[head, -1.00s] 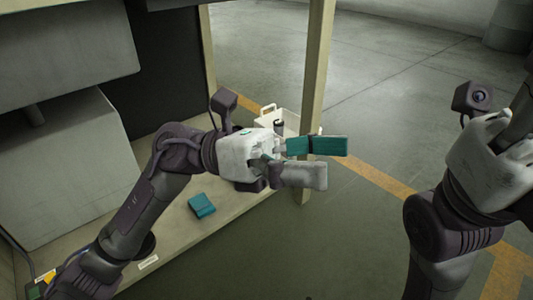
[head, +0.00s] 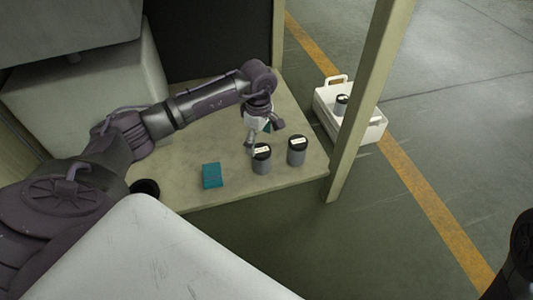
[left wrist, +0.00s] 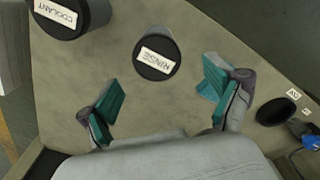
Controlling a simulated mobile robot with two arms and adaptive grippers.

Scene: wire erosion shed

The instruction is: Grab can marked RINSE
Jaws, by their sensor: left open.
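The RINSE can (head: 261,164) is a dark grey can with a black lid and white label, standing upright on the bench. In the left wrist view the RINSE can (left wrist: 157,58) lies ahead of the open fingers, roughly centred between them. My left gripper (head: 264,134) hangs over the bench just behind this can in the head view; its teal-padded fingers (left wrist: 163,92) are apart and empty. The similar COOLANT can (head: 297,151) stands to the right, and shows at the top left of the left wrist view (left wrist: 70,18). My right gripper is out of view.
A teal block (head: 212,175) lies on the bench (head: 220,201) left of the cans. A pale post (head: 365,100) rises at the bench's right corner.

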